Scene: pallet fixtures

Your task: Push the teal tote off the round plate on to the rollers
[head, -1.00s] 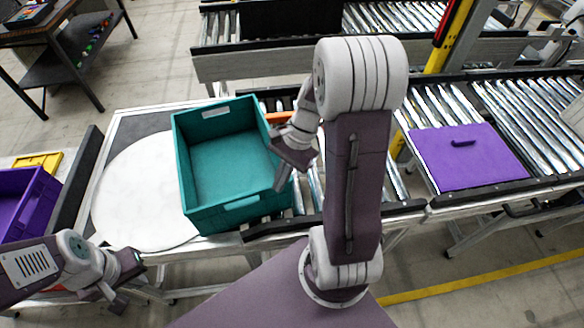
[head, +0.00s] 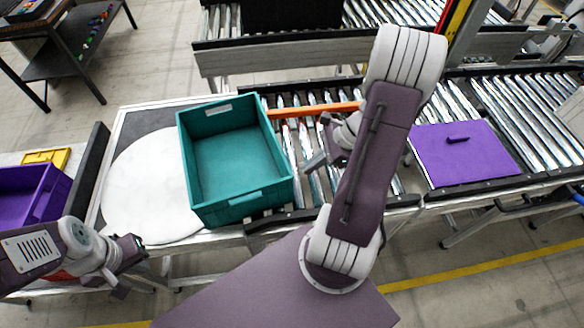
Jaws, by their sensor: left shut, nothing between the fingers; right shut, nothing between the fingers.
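The teal tote (head: 237,206) is empty and upright. Its left part overlaps the edge of the white round plate (head: 142,190), and its right part lies over the start of the rollers (head: 317,183). My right gripper (head: 312,164) is shut and empty, over the rollers just right of the tote, with a gap to its right wall. My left gripper (head: 128,284) is shut and empty, low at the front left, in front of the plate and apart from the tote. The tote's underside is hidden.
An orange bar (head: 312,110) crosses the rollers behind my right gripper. A purple panel (head: 462,155) lies on the rollers at right. A purple tote (head: 30,190) and a yellow item (head: 48,157) are at left. A black rail (head: 92,177) borders the plate's left side.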

